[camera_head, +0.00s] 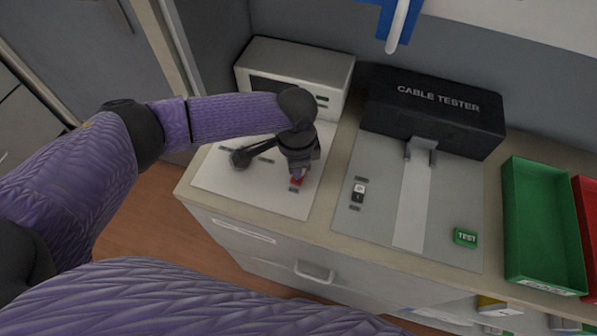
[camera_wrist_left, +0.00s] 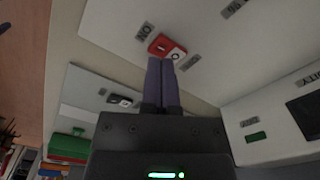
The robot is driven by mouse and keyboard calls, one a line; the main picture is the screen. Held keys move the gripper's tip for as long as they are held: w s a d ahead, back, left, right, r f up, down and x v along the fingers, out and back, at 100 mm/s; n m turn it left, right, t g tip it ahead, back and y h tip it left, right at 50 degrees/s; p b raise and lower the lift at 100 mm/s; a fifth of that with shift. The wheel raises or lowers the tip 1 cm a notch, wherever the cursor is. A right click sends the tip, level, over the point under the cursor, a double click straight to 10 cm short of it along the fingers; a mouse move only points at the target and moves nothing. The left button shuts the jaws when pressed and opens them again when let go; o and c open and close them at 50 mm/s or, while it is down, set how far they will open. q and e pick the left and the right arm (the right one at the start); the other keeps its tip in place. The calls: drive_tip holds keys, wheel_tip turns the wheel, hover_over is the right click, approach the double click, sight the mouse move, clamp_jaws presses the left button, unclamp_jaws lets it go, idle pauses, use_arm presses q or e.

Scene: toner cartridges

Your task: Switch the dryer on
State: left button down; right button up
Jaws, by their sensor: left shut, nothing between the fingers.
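A red rocker switch (camera_head: 297,181) is on the white panel (camera_head: 225,178) in front of a pale grey box (camera_head: 297,68), which appears to be the dryer. In the left wrist view the red switch (camera_wrist_left: 167,46) lies just beyond my fingertips, with an ON label (camera_wrist_left: 145,31) at one end and another label at the other. Which side is pressed I cannot tell. My left gripper (camera_head: 298,172) points down over the switch. In the left wrist view its fingers (camera_wrist_left: 160,62) are shut and empty, close to the switch; contact is unclear. My right gripper is out of view.
A black knob (camera_head: 240,158) stands left of my gripper. The black cable tester (camera_head: 432,108) is to the right, its grey panel holding a dark rocker switch (camera_head: 358,191) and a green TEST button (camera_head: 465,237). A green tray (camera_head: 541,222) and a red tray (camera_head: 588,212) stand far right.

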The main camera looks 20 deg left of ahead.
sight(297, 180)
use_arm(q)
drive_tip(key=shift+f+b, duration=0.7)
drive_tip(key=shift+f, duration=0.55)
idle(0.4)
drive_tip(key=shift+r, duration=0.1)
wheel_tip(297, 180, up, 7)
drive_tip(key=p, duration=0.8)
